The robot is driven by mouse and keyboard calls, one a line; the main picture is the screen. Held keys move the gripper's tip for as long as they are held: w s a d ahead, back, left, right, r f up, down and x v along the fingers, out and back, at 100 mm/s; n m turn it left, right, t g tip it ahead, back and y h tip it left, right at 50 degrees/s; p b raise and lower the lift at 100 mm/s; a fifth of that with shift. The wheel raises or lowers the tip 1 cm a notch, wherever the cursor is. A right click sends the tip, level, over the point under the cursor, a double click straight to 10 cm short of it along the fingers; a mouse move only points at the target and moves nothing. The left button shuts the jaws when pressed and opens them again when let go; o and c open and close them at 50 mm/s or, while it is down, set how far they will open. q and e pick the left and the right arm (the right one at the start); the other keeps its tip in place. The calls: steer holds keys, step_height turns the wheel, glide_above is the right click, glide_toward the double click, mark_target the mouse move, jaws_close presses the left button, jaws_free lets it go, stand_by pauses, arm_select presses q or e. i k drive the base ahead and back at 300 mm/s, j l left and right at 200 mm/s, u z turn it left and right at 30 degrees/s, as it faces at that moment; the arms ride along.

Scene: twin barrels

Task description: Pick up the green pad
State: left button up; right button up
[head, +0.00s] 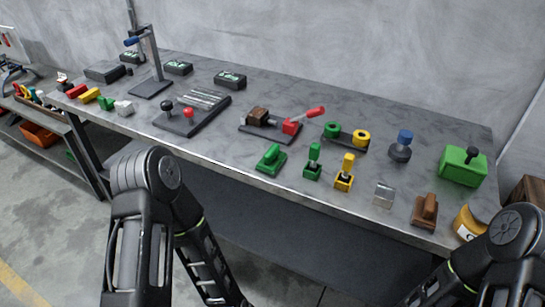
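A green pad (271,160) with a raised green grip on top lies near the front edge of the grey table, at about the middle of the head view. It sits flat, and nothing covers it. My two arms show at the lower left and lower right, in front of the table. Both grippers are below the picture, so I cannot see what they hold.
Right of the pad stand a green upright piece (313,163), a yellow one (345,174), a clear block (384,194) and a brown handled block (425,211). Behind it is a red-handled clamp (291,126). The table (215,152) is bare left of the pad.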

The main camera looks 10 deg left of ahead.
mark_target(272, 159)
steer(key=z, duration=1.7)
steer(key=k+j, duration=0.25)
steer(key=j, duration=0.15)
steer(key=k+j, duration=0.2)
steer(key=j, duration=0.15)
steer(key=k+j, duration=0.25)
steer(key=j, duration=0.15)
steer(key=k+j, duration=0.25)
steer(key=j, duration=0.1)
